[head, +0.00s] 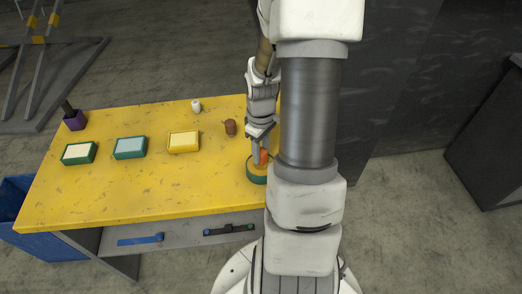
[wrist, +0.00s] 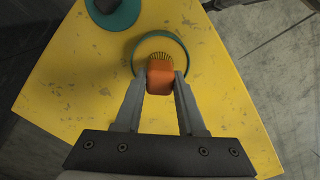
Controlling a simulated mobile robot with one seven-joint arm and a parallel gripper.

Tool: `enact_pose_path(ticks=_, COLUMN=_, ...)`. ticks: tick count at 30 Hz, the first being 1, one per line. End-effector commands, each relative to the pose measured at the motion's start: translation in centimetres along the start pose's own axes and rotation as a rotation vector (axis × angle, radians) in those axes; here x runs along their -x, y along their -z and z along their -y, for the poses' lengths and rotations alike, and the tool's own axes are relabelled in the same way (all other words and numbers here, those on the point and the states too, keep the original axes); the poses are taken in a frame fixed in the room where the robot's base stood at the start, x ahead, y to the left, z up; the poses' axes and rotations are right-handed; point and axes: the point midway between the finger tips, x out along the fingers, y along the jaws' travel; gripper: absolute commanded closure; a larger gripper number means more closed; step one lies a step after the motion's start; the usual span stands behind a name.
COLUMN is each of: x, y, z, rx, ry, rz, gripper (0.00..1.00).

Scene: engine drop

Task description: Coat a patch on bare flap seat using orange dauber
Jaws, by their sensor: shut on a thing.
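My gripper (wrist: 159,88) is shut on the orange dauber (wrist: 160,78), with one finger on each side of its orange body. The dauber's yellowish bristles show just past the body, over a round piece with a thin teal rim (wrist: 184,52) and a yellow inside. I cannot tell whether the bristles touch it. In the head view my gripper (head: 260,146) points down at a green-sided round piece (head: 257,177) near the table's right end, and the orange dauber (head: 263,157) shows between. I cannot tell for certain which piece is the bare flap seat.
A teal disc (wrist: 124,18) with a dark top lies at the wrist view's upper left. On the yellow table (head: 130,195) are a green-edged cream block (head: 78,153), a teal block (head: 130,147), a yellow block (head: 183,141), a brown piece (head: 230,127) and a white piece (head: 196,106).

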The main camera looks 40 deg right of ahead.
Motion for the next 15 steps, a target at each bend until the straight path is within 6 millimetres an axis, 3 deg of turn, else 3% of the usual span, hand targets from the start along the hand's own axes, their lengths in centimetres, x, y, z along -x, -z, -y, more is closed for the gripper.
enact_pose_path(ticks=5, x=0.3, y=-0.1, z=0.1, rx=0.0, ry=0.003, rz=0.003, gripper=1.0)
enact_pose_path(ticks=15, x=3.2, y=-0.1, z=0.1, rx=0.001, ry=0.002, rz=0.002, gripper=1.0)
